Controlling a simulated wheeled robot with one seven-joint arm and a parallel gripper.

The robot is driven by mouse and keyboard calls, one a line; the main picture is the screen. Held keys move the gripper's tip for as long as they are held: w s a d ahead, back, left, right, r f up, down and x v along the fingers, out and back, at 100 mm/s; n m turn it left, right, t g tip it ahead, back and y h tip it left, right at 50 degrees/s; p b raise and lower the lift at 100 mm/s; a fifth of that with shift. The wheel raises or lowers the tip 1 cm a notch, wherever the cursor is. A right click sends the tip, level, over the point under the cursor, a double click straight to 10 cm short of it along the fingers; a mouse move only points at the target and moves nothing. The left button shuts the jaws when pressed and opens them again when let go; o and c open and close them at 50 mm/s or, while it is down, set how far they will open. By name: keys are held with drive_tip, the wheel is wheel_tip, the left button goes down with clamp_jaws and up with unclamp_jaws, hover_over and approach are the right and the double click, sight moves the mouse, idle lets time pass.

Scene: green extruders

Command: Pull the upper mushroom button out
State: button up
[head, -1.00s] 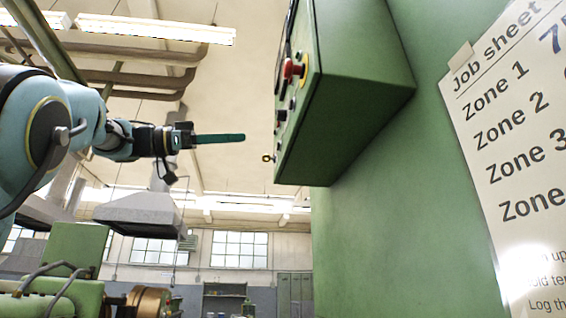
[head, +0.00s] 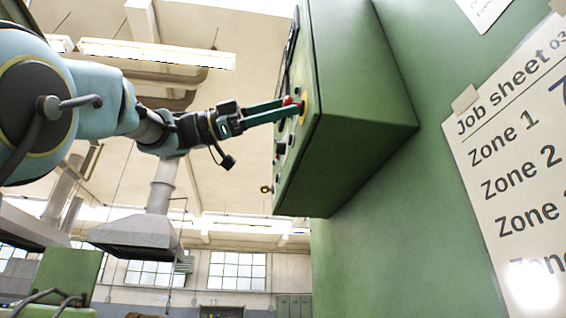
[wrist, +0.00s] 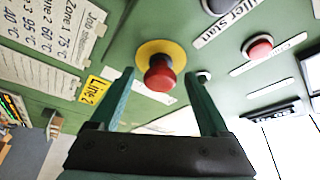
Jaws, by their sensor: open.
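The red mushroom button (wrist: 160,72) sits on a round yellow plate on the green panel (wrist: 225,85), in the upper middle of the wrist view. In the head view the button (head: 287,100) shows at the upper front face of the green control box (head: 350,130), partly covered by a finger. My gripper (wrist: 157,85) is open, with one teal finger on either side of the button in the wrist view. In the head view my gripper (head: 291,109) reaches the button from the left. I cannot tell whether a finger touches it.
A flat red button (wrist: 257,47) and a small dark knob (wrist: 204,76) sit near the mushroom button. A yellow "Line 2" label (wrist: 93,88) is beside the left finger. A key (head: 266,189) juts from the box's lower front. The job sheet (head: 515,150) hangs at right.

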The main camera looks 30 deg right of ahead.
drive_tip(key=shift+s+d, duration=0.1)
drive_tip(key=shift+d, duration=0.05)
clamp_jaws()
idle(0.7)
idle(0.8)
